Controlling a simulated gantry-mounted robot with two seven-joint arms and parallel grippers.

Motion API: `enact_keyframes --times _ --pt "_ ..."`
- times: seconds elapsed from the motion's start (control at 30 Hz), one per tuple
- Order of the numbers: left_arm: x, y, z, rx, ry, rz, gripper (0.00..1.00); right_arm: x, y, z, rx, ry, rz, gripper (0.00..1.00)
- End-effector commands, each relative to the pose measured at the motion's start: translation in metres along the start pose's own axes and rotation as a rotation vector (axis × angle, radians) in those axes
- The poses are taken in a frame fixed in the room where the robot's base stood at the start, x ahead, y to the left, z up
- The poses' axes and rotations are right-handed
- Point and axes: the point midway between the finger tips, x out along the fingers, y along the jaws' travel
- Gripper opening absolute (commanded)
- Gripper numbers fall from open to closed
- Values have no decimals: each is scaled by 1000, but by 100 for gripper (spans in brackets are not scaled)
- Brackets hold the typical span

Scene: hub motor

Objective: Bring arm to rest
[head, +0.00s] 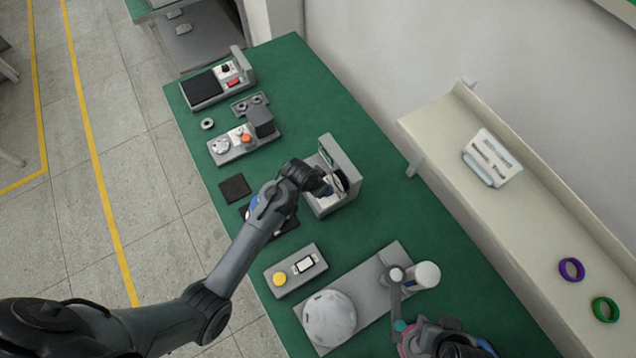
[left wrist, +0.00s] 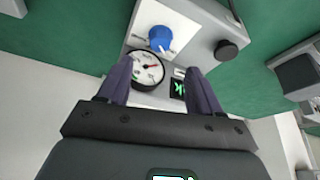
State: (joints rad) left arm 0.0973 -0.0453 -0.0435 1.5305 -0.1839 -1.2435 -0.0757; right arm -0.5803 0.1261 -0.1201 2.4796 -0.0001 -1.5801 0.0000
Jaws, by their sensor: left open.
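My left arm reaches in from the left in the head view, and its gripper (head: 327,186) is over a grey gauge station (head: 333,202) on the green table. In the left wrist view the two dark fingers (left wrist: 160,88) are apart, with nothing held between them. Beyond the fingertips are a round white dial gauge (left wrist: 148,71), a blue knob (left wrist: 160,39) and a small display with green marks (left wrist: 178,89). I cannot tell whether the fingers touch the station. A dark jointed part at the bottom right of the head view seems to be my right arm; its fingers cannot be made out.
The green table (head: 290,75) also holds a yellow-button box (head: 296,270), a plate with a white dome (head: 329,318), a white cylinder (head: 427,274) and several stations at the back. A beige shelf (head: 475,205) on the right carries purple (head: 571,269) and green (head: 605,309) rings.

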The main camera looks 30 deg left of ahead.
Motion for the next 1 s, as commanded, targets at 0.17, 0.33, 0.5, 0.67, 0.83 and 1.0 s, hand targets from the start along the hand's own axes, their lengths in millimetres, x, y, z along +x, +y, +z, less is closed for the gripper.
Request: enact_keyframes --times 0.17,0.33,0.5,0.67,0.83,1.0 --pt "-8 0 1 -1 -1 0 65 0 -1 0 3 1 -2 43" --pt "-8 0 1 -1 -1 0 65 0 -2 -1 7 1 -5 43" --pt "-8 0 0 -1 -1 0 65 0 -2 -1 9 2 -7 43" --pt "-7 1 6 -2 -10 2 65 -2 -2 -1 9 2 -7 43" --pt "1 8 51 -6 -83 13 65 -12 -2 -4 9 2 -7 43" --pt "-28 16 130 4 -163 2 65 -36 0 -12 6 2 -4 43"
